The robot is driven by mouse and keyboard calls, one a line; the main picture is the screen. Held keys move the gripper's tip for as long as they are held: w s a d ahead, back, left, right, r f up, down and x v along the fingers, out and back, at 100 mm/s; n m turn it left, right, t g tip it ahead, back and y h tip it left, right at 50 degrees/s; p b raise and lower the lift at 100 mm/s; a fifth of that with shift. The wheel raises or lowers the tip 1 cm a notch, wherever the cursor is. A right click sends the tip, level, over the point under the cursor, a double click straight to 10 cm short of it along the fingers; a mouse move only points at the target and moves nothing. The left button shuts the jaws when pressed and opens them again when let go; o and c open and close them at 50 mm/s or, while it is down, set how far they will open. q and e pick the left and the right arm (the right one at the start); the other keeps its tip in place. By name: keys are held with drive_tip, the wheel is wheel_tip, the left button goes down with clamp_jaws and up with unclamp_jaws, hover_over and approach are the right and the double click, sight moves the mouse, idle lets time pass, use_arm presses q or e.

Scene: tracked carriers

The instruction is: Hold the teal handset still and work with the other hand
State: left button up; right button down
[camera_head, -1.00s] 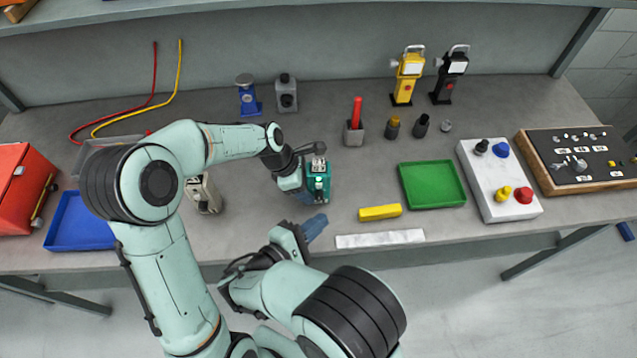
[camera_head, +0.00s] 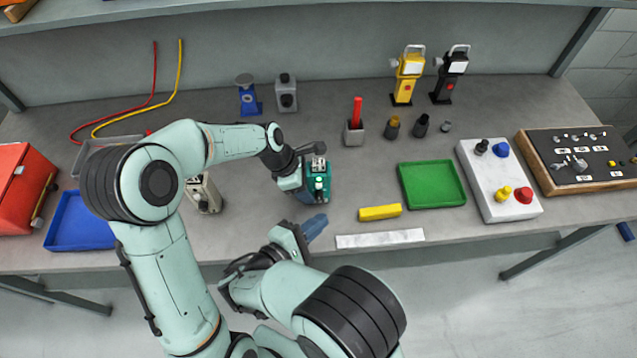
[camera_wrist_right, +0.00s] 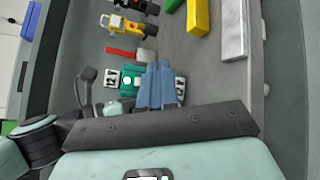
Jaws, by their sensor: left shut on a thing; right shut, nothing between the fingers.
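The teal handset (camera_head: 320,187) stands on the bench near the middle, with a lit green spot on its top. My left gripper (camera_head: 306,191) is shut on the handset from its left side and partly covers it. My right gripper (camera_head: 316,222) is shut and empty, its blue fingers just in front of the handset and apart from it in the head view. In the right wrist view, the blue fingers (camera_wrist_right: 160,84) lie together and the handset (camera_wrist_right: 130,82) shows beside them, partly hidden.
A yellow block (camera_head: 380,212), a white strip (camera_head: 380,239) and a green tray (camera_head: 405,190) lie to the right. A grey holder with a red stick (camera_head: 357,112) stands behind. A pale device (camera_head: 203,193) stands left of the handset, close to my left arm.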

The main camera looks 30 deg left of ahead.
drive_tip(key=shift+w+a, duration=0.45)
drive_tip(key=shift+w, duration=0.45)
drive_tip(key=shift+w+a, duration=0.5)
drive_tip(key=shift+w, duration=0.35)
drive_tip(key=shift+w+a, duration=0.45)
drive_tip(key=shift+w, duration=0.45)
drive_tip(key=shift+w+a, duration=0.1)
drive_tip(key=shift+w, duration=0.05)
idle(0.4)
drive_tip(key=shift+w+a, duration=0.15)
drive_tip(key=shift+w, duration=0.1)
drive_tip(key=shift+s, duration=0.1)
drive_tip(key=shift+s+d, duration=0.25)
drive_tip(key=shift+s, duration=0.05)
idle(0.3)
drive_tip(key=shift+s, duration=0.15)
drive_tip(key=s+d, duration=0.2)
drive_tip(key=s, duration=0.3)
drive_tip(key=shift+d, duration=0.4)
